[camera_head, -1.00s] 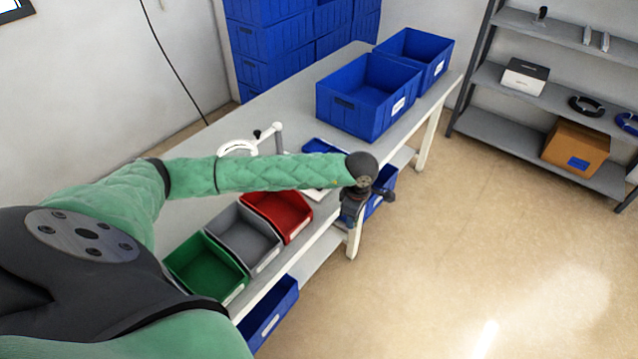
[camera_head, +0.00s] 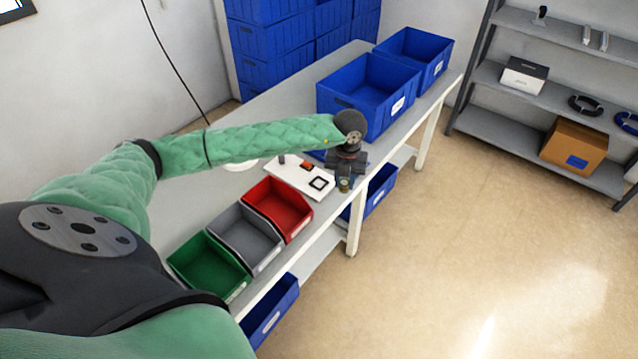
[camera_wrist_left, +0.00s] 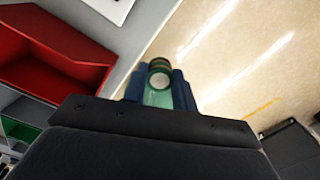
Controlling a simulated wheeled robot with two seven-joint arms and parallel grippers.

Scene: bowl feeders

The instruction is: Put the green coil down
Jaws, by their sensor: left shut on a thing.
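My left gripper (camera_head: 346,176) points down near the table's front edge, beside the right end of the white board (camera_head: 322,192). It is shut on the green coil (camera_head: 344,186), which shows small below the fingers in the head view. In the left wrist view the coil (camera_wrist_left: 159,88) is a green cylinder with a dark ring and a round grey end, held between two dark blue fingers. The gripper hides its far side. No gap between the coil and a surface can be judged. My right gripper is not in view.
The white board carries a small red piece (camera_head: 307,166) and a black square outline (camera_head: 318,183). Red (camera_head: 305,215), grey (camera_head: 270,262) and green (camera_head: 238,288) bins line the table's front edge. A large blue crate (camera_head: 352,118) stands just behind my left gripper.

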